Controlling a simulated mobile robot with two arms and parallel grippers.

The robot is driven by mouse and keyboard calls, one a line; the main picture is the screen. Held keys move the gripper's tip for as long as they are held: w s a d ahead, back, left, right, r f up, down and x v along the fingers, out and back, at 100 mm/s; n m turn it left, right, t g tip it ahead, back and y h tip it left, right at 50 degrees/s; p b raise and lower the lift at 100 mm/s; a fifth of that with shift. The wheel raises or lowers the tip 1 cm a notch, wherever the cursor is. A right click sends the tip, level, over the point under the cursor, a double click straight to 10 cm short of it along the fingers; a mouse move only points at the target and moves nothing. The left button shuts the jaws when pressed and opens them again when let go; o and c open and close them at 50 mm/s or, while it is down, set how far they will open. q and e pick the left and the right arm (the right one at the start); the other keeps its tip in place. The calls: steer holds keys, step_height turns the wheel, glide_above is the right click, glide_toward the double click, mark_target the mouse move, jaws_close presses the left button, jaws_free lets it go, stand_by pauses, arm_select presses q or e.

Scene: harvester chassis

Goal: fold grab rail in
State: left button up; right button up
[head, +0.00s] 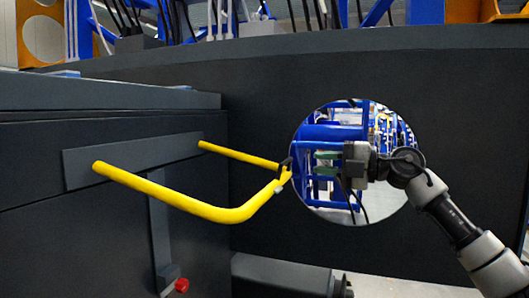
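The yellow grab rail (215,212) sticks out from a plate (80,168) on the dark side panel at the left. Its two bars meet at an outer end near the middle of the head view, where a small dark part and a grey band sit. My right gripper (316,163) comes in from the right, just right of that outer end. Its two greenish fingers point left with a gap between them, and nothing shows in the gap. The fingers look apart from the rail. My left gripper is not in view.
A dark wall (460,100) stands behind. A round area (325,205) in it, an opening or a mirror, shows blue frames behind my gripper. A red knob (181,286) sits low on the left panel. A dark block (280,275) lies below the rail.

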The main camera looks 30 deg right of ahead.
mark_target(288, 160)
steer(key=p+x, duration=0.4)
steer(key=x, duration=0.5)
steer(key=shift+w+p, duration=0.3)
steer(key=shift+w, duration=0.05)
steer(key=shift+w+a+f, duration=0.2)
steer(key=shift+w+a, duration=0.05)
steer(key=shift+w, duration=0.2)
steer(key=shift+s+r, duration=0.1)
jaws_close()
